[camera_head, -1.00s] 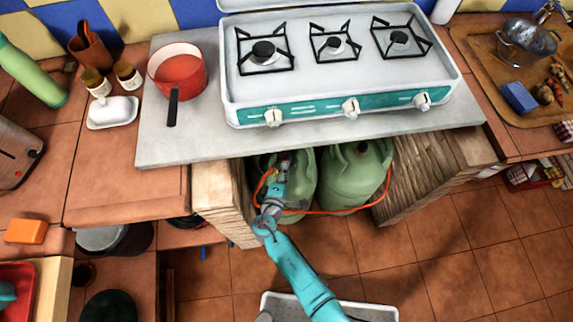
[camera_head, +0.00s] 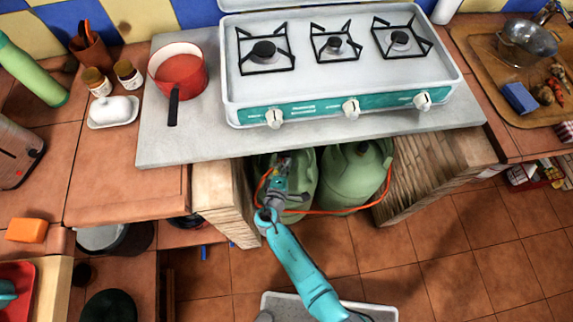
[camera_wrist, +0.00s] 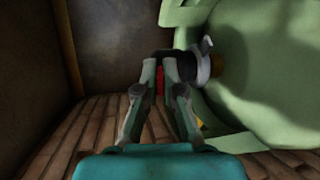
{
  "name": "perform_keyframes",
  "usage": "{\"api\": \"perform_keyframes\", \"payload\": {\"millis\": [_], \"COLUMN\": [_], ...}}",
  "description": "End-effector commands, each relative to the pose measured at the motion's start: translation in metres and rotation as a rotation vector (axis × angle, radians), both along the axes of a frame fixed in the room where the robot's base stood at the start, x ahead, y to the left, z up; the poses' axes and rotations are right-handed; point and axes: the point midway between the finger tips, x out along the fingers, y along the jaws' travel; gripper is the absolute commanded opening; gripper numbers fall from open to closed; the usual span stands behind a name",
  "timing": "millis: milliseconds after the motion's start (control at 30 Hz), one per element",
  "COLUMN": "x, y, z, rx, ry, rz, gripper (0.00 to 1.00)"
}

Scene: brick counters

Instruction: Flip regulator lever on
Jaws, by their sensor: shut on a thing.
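The left green gas cylinder (camera_head: 302,178) stands under the stove counter, and it fills the right of the wrist view (camera_wrist: 270,75). The regulator (camera_wrist: 203,67) is on its valve, with a grey ring and a dark body. A small red piece, apparently the regulator lever (camera_wrist: 160,82), shows between my fingers. My gripper (camera_wrist: 165,66) is shut on it, close against the dark body. In the head view my gripper (camera_head: 282,166) is beside the left cylinder, below the counter edge, and hides the regulator there. The lever's exact position is hard to tell.
A second green cylinder (camera_head: 352,180) stands to the right. An orange hose (camera_head: 335,212) runs across both. The tiled floor in front is open.

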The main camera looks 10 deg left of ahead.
Motion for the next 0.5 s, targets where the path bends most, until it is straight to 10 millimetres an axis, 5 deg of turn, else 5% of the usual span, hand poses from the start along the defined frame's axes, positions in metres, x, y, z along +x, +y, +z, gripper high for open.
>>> {"api": "perform_keyframes", "payload": {"millis": [500], "x": [0.0042], "y": [-0.0008], "z": [0.0093], "rx": [-0.063], "ry": [0.225], "rz": [-0.008], "gripper": [0.0]}}
